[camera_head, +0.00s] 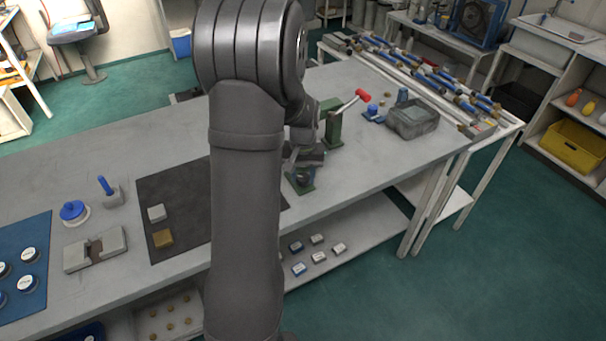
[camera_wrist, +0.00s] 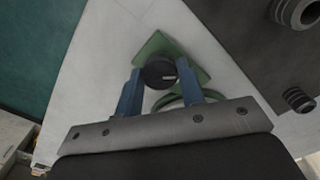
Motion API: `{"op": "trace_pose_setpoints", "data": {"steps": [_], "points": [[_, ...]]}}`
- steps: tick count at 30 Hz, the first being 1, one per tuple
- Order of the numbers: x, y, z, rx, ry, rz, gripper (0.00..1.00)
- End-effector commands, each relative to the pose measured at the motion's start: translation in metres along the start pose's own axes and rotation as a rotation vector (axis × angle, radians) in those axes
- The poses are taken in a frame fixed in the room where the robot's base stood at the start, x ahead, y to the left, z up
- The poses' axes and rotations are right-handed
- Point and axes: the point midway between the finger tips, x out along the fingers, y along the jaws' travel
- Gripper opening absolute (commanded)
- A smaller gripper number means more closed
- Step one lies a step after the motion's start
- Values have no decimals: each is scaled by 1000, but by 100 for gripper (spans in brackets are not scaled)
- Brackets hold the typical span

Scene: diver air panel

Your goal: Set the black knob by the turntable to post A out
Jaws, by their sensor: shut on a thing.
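The black knob (camera_wrist: 158,72) is in the upper middle of the wrist view, on a green base plate (camera_wrist: 165,46). A small pale mark shows on its face, too small to read. My gripper (camera_wrist: 160,82) has its two blue fingers on either side of the knob and is shut on it. In the head view my gripper (camera_head: 304,158) is just above the small green base (camera_head: 301,186), partly hidden by my arm; the knob itself is hard to make out there. I cannot tell which setting the knob points to or which thing is the turntable.
A green press (camera_head: 333,130) with a red-tipped lever stands close behind my gripper. A grey bin (camera_head: 412,120) is to the right. A dark mat (camera_head: 180,190) with two small blocks lies left of my arm. The grey bench is clear toward its front right.

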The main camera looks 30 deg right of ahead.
Motion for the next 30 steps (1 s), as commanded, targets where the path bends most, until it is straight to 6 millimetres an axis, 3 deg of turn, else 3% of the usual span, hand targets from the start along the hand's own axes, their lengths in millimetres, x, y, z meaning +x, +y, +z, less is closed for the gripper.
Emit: {"op": "trace_pose_setpoints", "data": {"steps": [18, 30], "points": [[0, 0, 0, 555, 0, 0, 13], [0, 0, 0, 754, 0, 0, 13]]}}
